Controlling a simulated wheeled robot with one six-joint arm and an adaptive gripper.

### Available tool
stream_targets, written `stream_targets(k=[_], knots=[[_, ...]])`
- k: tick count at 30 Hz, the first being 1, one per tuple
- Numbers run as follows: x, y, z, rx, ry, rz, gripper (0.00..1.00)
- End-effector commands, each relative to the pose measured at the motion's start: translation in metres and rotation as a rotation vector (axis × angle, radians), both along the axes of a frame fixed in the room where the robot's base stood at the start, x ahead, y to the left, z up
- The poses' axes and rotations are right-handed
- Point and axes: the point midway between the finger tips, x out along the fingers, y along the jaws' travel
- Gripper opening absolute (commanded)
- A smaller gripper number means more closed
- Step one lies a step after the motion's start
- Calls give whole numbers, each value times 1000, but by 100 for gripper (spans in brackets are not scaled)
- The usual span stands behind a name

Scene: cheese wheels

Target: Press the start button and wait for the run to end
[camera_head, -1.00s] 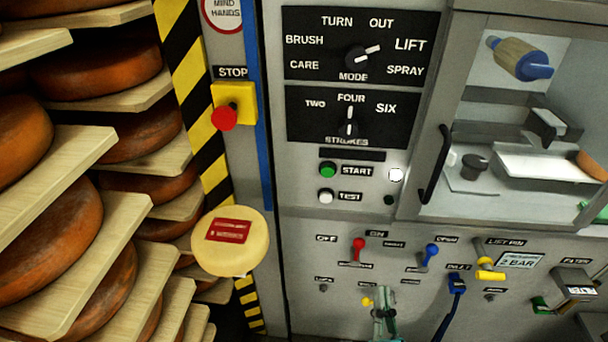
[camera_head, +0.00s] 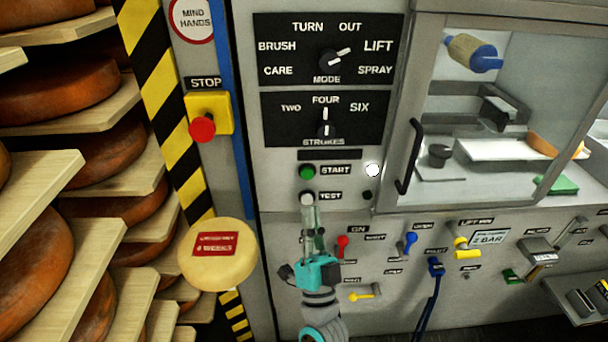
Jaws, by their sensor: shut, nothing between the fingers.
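The green start button (camera_head: 307,172) sits on the grey machine panel (camera_head: 275,205), left of its START label. The white test button (camera_head: 307,198) is just below it. My gripper (camera_head: 308,214) points up the panel, shut and empty, its fingertips at or just below the test button in the picture. Whether it touches the panel I cannot tell. A white lamp (camera_head: 373,170) beside the start label looks lit. The mode knob (camera_head: 333,61) points toward LIFT, and the strokes knob (camera_head: 326,125) points to FOUR.
A red stop button (camera_head: 202,128) on a yellow box is at the left. Shelves of cheese wheels (camera_head: 105,155) fill the left side. A handled window (camera_head: 410,158) is at right.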

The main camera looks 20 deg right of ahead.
Motion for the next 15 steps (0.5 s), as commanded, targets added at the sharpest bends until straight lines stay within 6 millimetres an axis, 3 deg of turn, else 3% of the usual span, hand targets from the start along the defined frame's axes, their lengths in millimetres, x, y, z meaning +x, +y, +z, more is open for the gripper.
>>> stream_targets(k=[8, 15], knots=[[6, -2, 0, -1, 0, -1, 0], [31, -10, 0, -1, 0, -1, 0]])
